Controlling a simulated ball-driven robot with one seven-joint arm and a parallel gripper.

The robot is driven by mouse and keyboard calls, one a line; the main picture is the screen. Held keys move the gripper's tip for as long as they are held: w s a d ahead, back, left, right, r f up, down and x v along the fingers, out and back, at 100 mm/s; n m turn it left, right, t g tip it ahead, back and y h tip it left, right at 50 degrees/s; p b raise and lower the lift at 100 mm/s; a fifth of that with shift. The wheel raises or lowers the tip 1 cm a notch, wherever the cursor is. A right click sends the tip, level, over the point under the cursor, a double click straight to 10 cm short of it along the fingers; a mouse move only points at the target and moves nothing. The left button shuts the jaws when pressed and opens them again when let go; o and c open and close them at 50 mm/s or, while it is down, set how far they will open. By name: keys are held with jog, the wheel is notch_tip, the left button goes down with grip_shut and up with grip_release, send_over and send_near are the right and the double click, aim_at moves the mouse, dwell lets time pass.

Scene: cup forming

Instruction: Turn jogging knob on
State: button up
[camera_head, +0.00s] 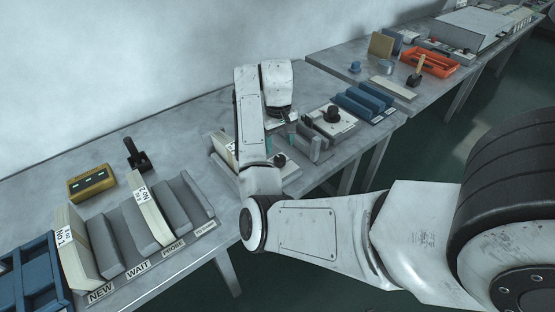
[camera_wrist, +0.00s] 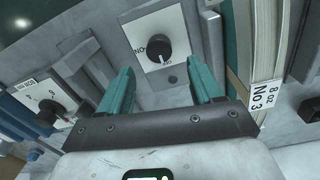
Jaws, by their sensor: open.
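A black knob (camera_wrist: 157,47) on a white plate sits ahead of my gripper (camera_wrist: 164,75) in the wrist view. The gripper's two teal fingers are open and empty, one toward each side of the knob and apart from it. A second black knob (camera_wrist: 52,110) on another white plate is at the left; it shows in the head view (camera_head: 332,113) right of my gripper (camera_head: 284,122). A small dark knob (camera_head: 280,160) is below my gripper in the head view. I cannot read which knob is labelled jogging.
A labelled stack, "8 oz No 3" (camera_wrist: 262,95), stands close right of the fingers in the wrist view. Blue blocks (camera_head: 362,101), an orange tray (camera_head: 428,62) and a grey rack (camera_head: 112,240) are on the tables. The table behind my arm is clear.

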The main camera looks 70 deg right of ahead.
aim_at(279, 158)
notch_tip(279, 158, down, 6)
jog(key=shift+s+f, duration=0.1)
dwell(0.4)
jog(key=c, duration=1.1)
